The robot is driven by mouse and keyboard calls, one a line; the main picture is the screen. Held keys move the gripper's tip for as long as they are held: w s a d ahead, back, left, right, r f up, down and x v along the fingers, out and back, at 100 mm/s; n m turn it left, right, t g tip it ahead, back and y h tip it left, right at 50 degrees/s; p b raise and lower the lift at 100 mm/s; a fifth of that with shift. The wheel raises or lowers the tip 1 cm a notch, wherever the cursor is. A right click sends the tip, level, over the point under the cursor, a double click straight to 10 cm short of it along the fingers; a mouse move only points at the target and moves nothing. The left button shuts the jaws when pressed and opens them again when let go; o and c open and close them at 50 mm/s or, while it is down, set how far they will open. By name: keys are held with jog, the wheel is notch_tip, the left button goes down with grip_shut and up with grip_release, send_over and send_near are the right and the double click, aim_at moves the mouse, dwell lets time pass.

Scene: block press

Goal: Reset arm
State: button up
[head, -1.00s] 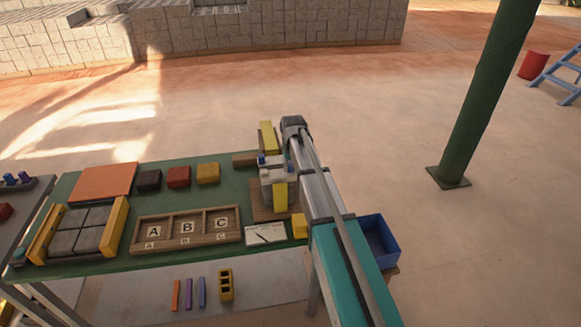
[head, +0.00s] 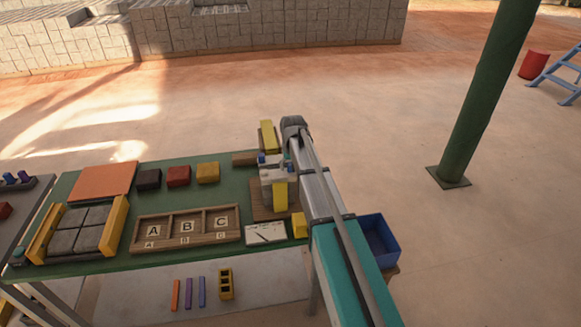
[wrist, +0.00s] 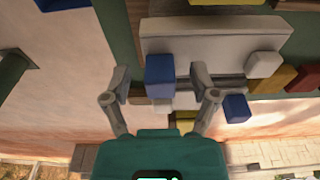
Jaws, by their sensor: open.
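My gripper (wrist: 160,84) is open in the wrist view, its two grey fingers spread apart. A blue block-shaped piece (wrist: 159,76) shows in the gap between the fingers, against a pale grey body. I cannot tell how far it is from the fingertips, but no finger visibly touches it. In the head view my arm reaches up from the bottom right along the table's right end. It stands beside the grey and yellow press (head: 278,178), and the gripper itself cannot be made out there.
The green table (head: 120,200) holds a wooden tray marked A, B, C (head: 187,242), dark, red and yellow blocks (head: 178,176), an orange panel (head: 103,182) and a white card (head: 265,234). A blue bin (head: 378,240) stands right of my arm. A green post (head: 485,95) rises farther right.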

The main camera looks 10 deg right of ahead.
jog(key=s+g, duration=0.1)
jog(key=s, duration=2.8)
jog(key=shift+a, duration=0.1)
jog(key=shift+c, duration=1.3)
